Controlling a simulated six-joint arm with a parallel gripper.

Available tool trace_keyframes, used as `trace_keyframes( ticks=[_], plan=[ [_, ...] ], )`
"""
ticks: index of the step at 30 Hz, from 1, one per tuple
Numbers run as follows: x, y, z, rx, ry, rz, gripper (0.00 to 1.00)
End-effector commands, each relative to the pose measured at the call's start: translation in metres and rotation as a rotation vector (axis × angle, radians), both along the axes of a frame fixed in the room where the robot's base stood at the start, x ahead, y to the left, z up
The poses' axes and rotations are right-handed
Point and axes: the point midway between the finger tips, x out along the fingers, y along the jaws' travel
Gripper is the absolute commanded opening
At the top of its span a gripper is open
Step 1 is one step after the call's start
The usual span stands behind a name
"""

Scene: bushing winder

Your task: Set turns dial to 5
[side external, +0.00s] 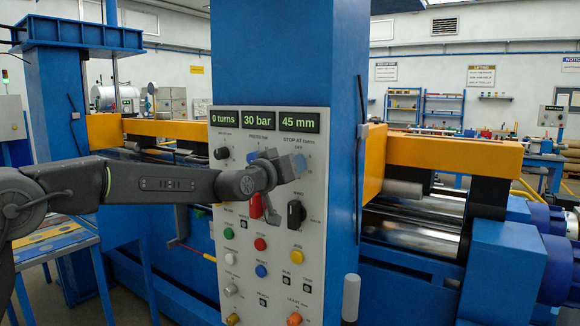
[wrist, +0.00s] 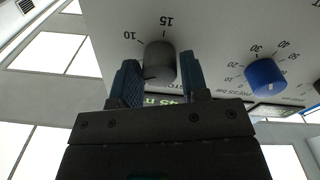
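The task's turns dial (wrist: 159,62) is a dark grey round knob in the wrist view, with 10 and 15 printed beside it. In the side view it sits under the "STOP AT turns" label and is hidden behind my gripper (side external: 297,163). My gripper (wrist: 161,80) has its two blue fingertips on either side of the knob. They lie close to its edges, but I cannot tell whether they press on it. The pointer's setting is not clear. The panel (side external: 233,300) has a turns display (side external: 223,118) reading 0 turns.
A blue pressure dial (wrist: 265,76) is beside the turns dial. Other displays read 30 bar (side external: 259,121) and 45 mm (side external: 299,121). A black knob (side external: 221,153), a red lever (side external: 256,205), a black selector (side external: 296,213) and several coloured buttons are on the same panel.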

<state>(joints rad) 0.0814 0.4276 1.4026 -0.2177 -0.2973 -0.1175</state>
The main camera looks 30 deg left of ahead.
Motion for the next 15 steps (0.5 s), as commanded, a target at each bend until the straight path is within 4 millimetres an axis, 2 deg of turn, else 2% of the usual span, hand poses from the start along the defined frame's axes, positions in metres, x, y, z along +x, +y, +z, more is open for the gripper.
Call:
trace_keyframes(
  ticks=[1, 6, 15],
  plan=[
    [0.0001, 0.0, -0.0001, 0.0, 0.0, 0.0, 0.46],
    [0.0, 0.0, 0.0, 0.001, 0.0, 0.0, 0.6],
    [-0.0033, 0.0, 0.0007, 0.001, -0.001, 0.0, 0.6]
  ],
)
